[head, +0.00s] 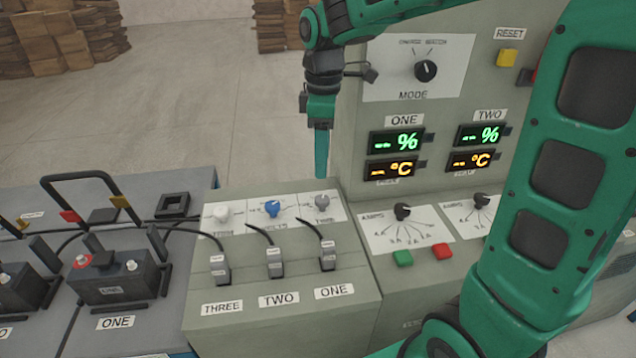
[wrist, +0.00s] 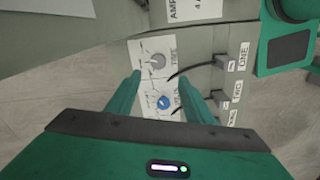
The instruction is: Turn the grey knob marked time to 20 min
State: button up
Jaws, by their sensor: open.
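The grey knob (head: 321,202) sits on a white dial plate at the right end of a row of three knobs on the low console. It also shows in the wrist view (wrist: 158,60), just beyond and between the lines of my fingertips. Its printed scale is too small to read, so its setting cannot be told. My gripper (head: 321,172) points down above the grey knob in the head view, apart from it. In the wrist view my gripper (wrist: 160,80) is open, with nothing between its fingers.
A blue knob (head: 273,209) and a white knob (head: 220,213) stand left of the grey one. Plugs with black cables (head: 275,262) sit in front. The upright panel (head: 350,150) with displays rises behind. A battery (head: 115,277) stands at left.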

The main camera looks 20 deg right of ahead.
aim_at(322, 198)
jog(key=f, duration=1.1)
jog(key=shift+w+d, duration=0.15)
jog(key=shift+w, duration=0.1)
jog(key=c, duration=1)
